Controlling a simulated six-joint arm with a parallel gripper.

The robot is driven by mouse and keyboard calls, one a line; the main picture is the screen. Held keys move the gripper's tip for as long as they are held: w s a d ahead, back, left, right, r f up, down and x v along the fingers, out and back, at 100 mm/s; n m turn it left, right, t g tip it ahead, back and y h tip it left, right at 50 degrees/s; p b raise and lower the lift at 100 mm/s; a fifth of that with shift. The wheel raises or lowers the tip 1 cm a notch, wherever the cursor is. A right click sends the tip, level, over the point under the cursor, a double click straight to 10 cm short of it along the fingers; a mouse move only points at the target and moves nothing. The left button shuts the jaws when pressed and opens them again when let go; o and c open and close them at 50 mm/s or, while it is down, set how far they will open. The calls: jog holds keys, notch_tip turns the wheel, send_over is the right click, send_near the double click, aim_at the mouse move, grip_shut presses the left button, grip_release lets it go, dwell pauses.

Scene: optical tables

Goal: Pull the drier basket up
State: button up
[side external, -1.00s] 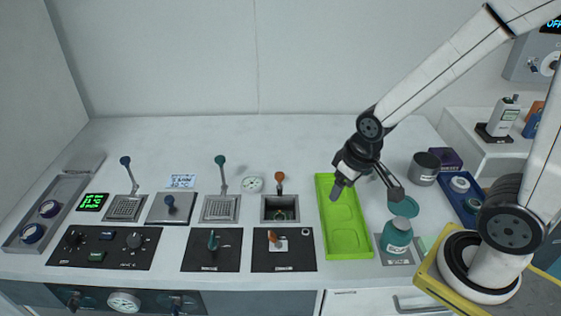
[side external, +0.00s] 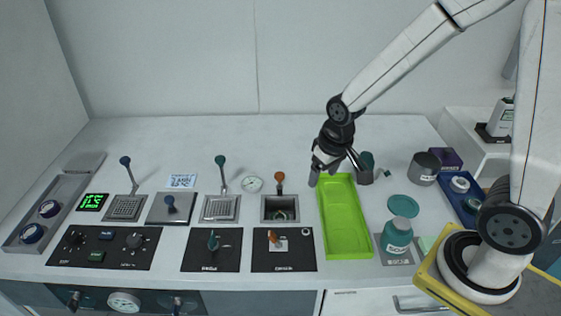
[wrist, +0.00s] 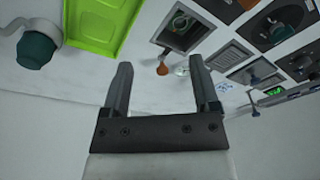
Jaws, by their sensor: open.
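Three square wells with upright handles stand in a row; I cannot tell which is the drier basket. One has a blue-knobbed handle (side external: 125,161) and a mesh top (side external: 126,207). One has a teal-knobbed handle (side external: 220,161) and a mesh top (side external: 219,208). The third well (side external: 281,217) is dark and open, with something greenish inside and an orange-knobbed handle (side external: 280,177) behind. My gripper (side external: 340,178) is open and empty, above the bench just right of the orange handle. The wrist view shows its two fingers apart (wrist: 160,68), with the orange knob (wrist: 163,70) between them.
A green tray (side external: 345,235) lies right of the open well. A teal jar (side external: 396,236), a round teal lid (side external: 403,206) and a grey cup (side external: 425,168) stand to the right.

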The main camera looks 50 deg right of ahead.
aim_at(279, 174)
jog(key=w+d+f+m, duration=0.1)
jog(key=w+f, duration=0.1)
jog(key=w, duration=0.3)
jog(key=w+f+m+g, duration=0.1)
jog(key=w, duration=0.4)
jog(key=w+d+f+m, duration=0.1)
jog(key=w+f+m, duration=0.1)
jog(key=w, duration=0.3)
jog(key=shift+w+d+f+g, duration=0.2)
jog(key=shift+d+f+g, duration=0.1)
jog(key=shift+f+g, duration=0.1)
jog(key=shift+w+d+f+m, duration=0.15)
jog(key=shift+w+f+m, duration=0.2)
jog(key=shift+w, duration=0.25)
jog(key=shift+f, duration=0.1)
jog(key=shift+f, duration=3.8)
grip_shut()
jog(key=shift+r, duration=0.1)
